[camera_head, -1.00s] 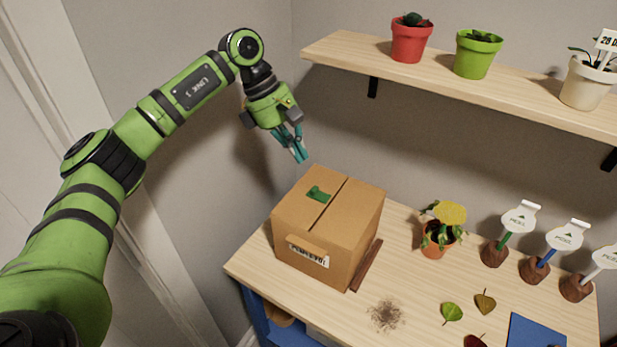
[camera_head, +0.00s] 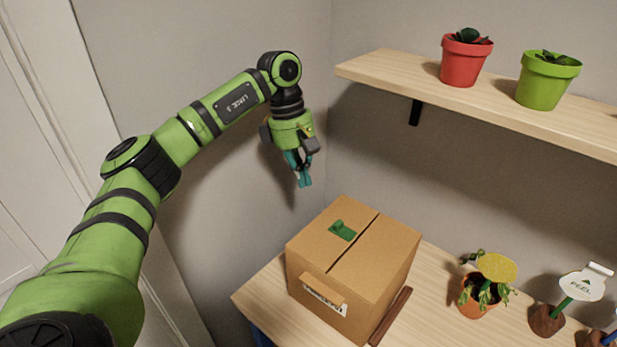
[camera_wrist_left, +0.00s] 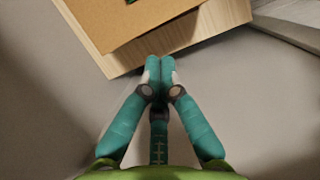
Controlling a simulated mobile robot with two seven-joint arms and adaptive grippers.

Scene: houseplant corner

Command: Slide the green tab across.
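The green tab (camera_head: 342,230) lies on the top of a closed cardboard box (camera_head: 345,255), on the left of the top seam. In the left wrist view only a sliver of the tab (camera_wrist_left: 131,1) shows at the top edge, on the box (camera_wrist_left: 125,22). My left gripper (camera_head: 305,184) hangs above and behind the box, to the left of the tab and apart from both. In the left wrist view its teal fingertips (camera_wrist_left: 160,66) are together with nothing between them. My right gripper is not in view.
The box stands on a wooden table (camera_head: 262,299), with a brown strip (camera_head: 391,316) beside it. A shelf (camera_head: 400,79) holds red (camera_head: 464,60) and green pots (camera_head: 546,82).

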